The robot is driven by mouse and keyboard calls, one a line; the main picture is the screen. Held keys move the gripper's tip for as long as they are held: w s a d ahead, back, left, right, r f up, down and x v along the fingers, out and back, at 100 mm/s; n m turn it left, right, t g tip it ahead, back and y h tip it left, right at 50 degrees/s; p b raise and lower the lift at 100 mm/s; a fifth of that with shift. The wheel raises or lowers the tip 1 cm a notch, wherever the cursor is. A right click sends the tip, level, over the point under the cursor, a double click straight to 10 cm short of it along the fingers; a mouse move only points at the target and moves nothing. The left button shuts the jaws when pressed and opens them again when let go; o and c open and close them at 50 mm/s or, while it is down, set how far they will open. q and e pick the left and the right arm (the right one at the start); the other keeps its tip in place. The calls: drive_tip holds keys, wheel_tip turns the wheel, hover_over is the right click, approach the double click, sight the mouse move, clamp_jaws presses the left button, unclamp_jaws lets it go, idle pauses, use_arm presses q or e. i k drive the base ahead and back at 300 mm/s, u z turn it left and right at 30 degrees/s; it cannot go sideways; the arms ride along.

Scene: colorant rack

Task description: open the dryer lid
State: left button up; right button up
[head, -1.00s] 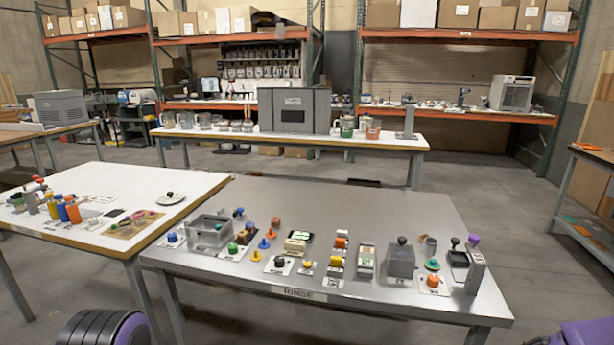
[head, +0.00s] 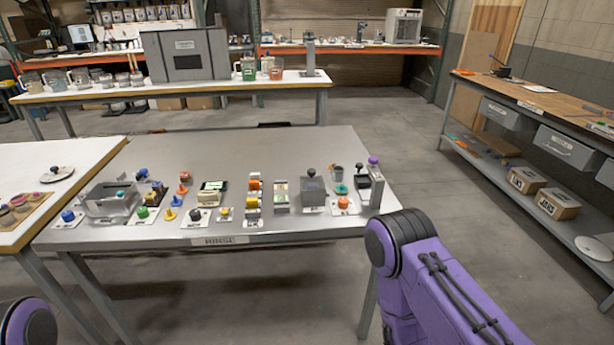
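I cannot tell for certain which thing is the dryer. A small grey box (head: 314,193) with a black knob on top stands on the right part of the grey metal table (head: 285,150). Its top looks shut, and any lettering is too small to read. Right of it, an upright grey stand (head: 376,188) with a purple knob stands near the table's right end. The purple link of my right arm is in front at the lower right, and a bit of my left arm shows at the lower left. Neither gripper is in view.
The table, labelled RINSE, holds a clear open bin (head: 113,203) and several coloured knobbed pieces along its front half. A white-topped table (head: 85,160) adjoins at left. A workbench with drawers (head: 555,150) stands at right. Open floor lies between.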

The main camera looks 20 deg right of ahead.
sight(311, 171)
drive_tip(key=u, duration=1)
drive_tip(key=i, duration=0.9)
drive_tip(key=z, duration=1.4)
